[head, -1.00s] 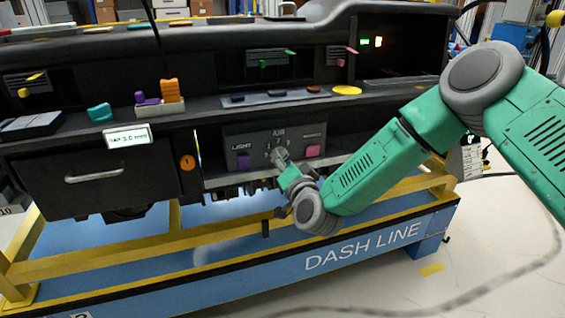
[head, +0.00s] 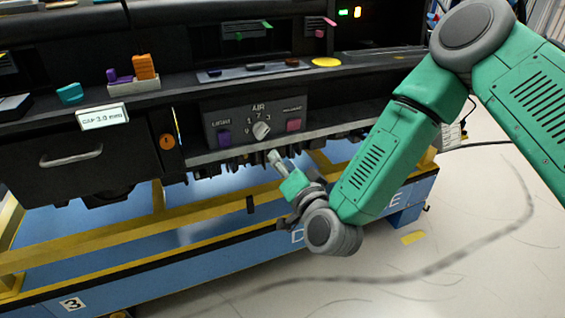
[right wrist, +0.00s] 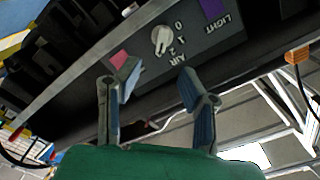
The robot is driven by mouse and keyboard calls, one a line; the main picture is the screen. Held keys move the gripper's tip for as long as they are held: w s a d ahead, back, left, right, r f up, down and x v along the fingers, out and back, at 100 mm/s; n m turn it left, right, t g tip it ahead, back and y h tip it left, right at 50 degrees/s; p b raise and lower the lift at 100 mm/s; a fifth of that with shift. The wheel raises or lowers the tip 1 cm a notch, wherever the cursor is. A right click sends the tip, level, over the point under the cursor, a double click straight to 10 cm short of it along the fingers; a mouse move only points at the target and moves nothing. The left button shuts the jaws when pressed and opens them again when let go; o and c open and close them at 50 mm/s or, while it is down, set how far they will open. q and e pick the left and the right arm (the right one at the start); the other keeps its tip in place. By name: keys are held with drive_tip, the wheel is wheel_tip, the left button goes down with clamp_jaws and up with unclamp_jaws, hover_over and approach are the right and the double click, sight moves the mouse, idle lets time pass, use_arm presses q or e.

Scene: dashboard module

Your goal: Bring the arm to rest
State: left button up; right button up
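My right arm, green with grey joints, comes in from the right in the head view. Its gripper (head: 275,160) is just below and in front of the control panel (head: 239,136). In the right wrist view the gripper's two fingers (right wrist: 160,98) stand apart with nothing between them. The panel bears a white AIR knob (head: 261,130), which also shows beyond the fingers in the right wrist view (right wrist: 162,40). A purple LIGHT button (head: 224,138) is left of the knob and a pink button (head: 293,125) is right of it. My left gripper is not in view.
The dashboard's lower edge (head: 320,133) runs just above the gripper. A yellow rail (head: 100,246) and blue DASH LINE base (head: 120,275) lie below. A drawer with a handle (head: 70,158) is at left.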

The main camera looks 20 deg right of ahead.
idle(0.4)
drive_tip(key=s+a+f+n+g+y, duration=0.1)
drive_tip(key=s+f+n+g, duration=0.25)
drive_tip(key=s+f, duration=0.45)
drive_tip(key=s+a+f+n+g+y, duration=0.1)
drive_tip(key=s+f+n+g, duration=0.3)
drive_tip(key=f, duration=0.6)
drive_tip(key=s+d+f+g+h, duration=0.1)
drive_tip(key=s+d+f+g, duration=0.1)
drive_tip(key=s, duration=0.5)
drive_tip(key=s+d+f+n+g, duration=0.1)
drive_tip(key=s+d+f+g, duration=0.2)
drive_tip(key=s, duration=0.5)
drive_tip(key=s+d+f+n+g+h, duration=0.1)
drive_tip(key=s+d+f+g, duration=0.1)
drive_tip(key=s+d+g, duration=0.3)
drive_tip(key=s, duration=0.2)
drive_tip(key=shift+s+f+h+p, duration=0.15)
drive_tip(key=shift+s+h+p, duration=0.15)
drive_tip(key=shift+s+p, duration=0.1)
drive_tip(key=shift+w, duration=0.15)
